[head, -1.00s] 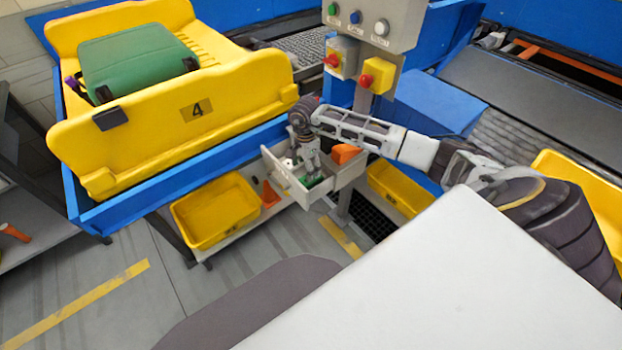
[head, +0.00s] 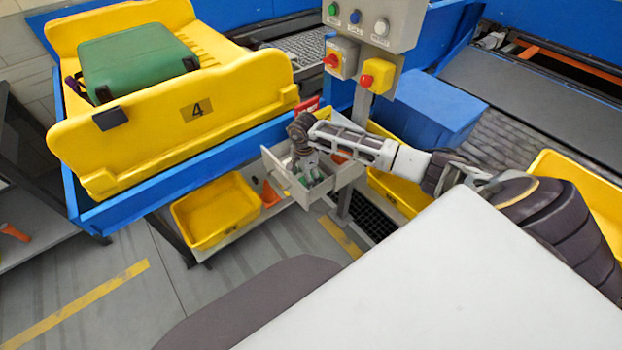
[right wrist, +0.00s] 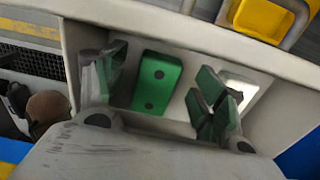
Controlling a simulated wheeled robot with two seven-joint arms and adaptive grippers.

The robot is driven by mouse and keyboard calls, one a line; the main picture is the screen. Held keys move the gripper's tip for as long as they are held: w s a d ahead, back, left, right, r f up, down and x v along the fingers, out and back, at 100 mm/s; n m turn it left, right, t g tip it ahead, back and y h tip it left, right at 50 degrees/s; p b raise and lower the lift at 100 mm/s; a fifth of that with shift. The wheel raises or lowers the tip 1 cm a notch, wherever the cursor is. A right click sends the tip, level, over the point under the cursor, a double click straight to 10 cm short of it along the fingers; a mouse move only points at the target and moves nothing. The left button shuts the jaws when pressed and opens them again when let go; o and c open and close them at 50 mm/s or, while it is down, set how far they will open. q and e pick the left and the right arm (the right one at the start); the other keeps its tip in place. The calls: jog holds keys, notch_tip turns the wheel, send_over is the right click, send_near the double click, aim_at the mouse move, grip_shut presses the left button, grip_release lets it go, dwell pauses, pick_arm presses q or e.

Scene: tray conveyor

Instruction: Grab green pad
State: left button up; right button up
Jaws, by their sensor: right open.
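A green pad (right wrist: 157,82) with two dark round spots lies in an open pale drawer (head: 280,176), below the control post. In the right wrist view it sits between the two spread fingers of my right gripper (right wrist: 160,92), apart from both. My right gripper is open, and it also shows in the head view (head: 314,177), reaching down into the drawer. There the fingers largely cover the pad. My left gripper is not in view.
The drawer walls stand close around the gripper; a white block (right wrist: 242,87) lies behind the right finger. A yellow bin (head: 215,210) stands left of the drawer. A yellow tray (head: 150,150) with a green suitcase (head: 138,62) is on the conveyor, upper left.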

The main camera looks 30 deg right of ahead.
jog(key=shift+f, duration=0.7)
jog(key=shift+c, duration=0.3)
jog(key=c, duration=1.1)
jog(key=shift+r, duration=0.2)
